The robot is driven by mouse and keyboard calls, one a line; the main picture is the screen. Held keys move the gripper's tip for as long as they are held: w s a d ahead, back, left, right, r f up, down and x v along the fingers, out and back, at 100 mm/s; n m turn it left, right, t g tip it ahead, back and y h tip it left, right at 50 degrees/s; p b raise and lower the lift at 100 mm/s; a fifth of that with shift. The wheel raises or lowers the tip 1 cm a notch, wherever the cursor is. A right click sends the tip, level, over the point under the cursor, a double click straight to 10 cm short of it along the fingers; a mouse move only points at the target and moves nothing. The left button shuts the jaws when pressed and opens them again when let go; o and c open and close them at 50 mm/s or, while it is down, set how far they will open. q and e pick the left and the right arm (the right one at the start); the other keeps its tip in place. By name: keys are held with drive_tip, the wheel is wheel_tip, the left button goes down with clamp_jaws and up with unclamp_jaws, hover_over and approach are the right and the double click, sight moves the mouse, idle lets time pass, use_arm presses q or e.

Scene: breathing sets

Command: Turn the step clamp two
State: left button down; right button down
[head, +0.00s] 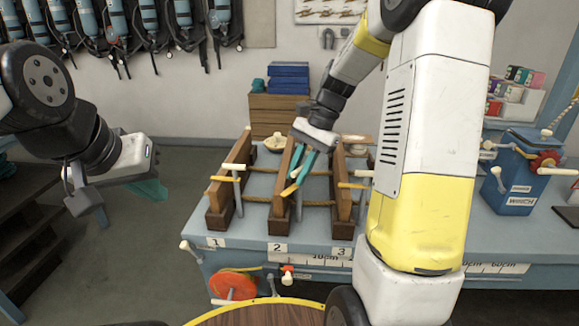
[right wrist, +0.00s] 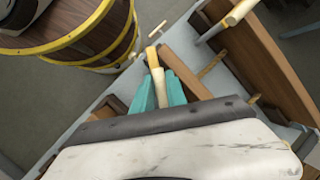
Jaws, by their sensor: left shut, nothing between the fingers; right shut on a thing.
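Step clamp two (head: 279,215) is the middle of three upright wooden clamps on the blue bench, behind the label "2". Its cream handle has a yellow end (head: 288,191). My right gripper (head: 299,176) reaches down to this clamp, its teal fingers shut on the handle. In the right wrist view the cream handle (right wrist: 154,60) sticks out from between the teal fingertips (right wrist: 158,93). The gripper body hides part of the clamp there. My left gripper (head: 150,190) is shut and empty over the floor at the left, away from the bench.
Clamp one (head: 218,218) and clamp three (head: 341,225) stand close on either side, with a rope (head: 254,199) running between posts. A blue winch box (head: 514,180) stands at the right. A round wooden barrel (head: 262,315) with a yellow rim is in front of the bench.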

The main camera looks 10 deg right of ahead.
drive_tip(key=shift+w+a+m+t, duration=0.1)
drive_tip(key=shift+m+t, duration=0.4)
drive_tip(key=shift+m, duration=0.6)
drive_tip(key=c, duration=1.4)
unclamp_jaws()
drive_tip(key=shift+o, duration=0.2)
drive_tip(key=v, duration=0.7)
drive_tip(key=shift+d+r, duration=0.25)
drive_tip(key=shift+r, duration=0.1)
drive_tip(key=shift+c, duration=0.2)
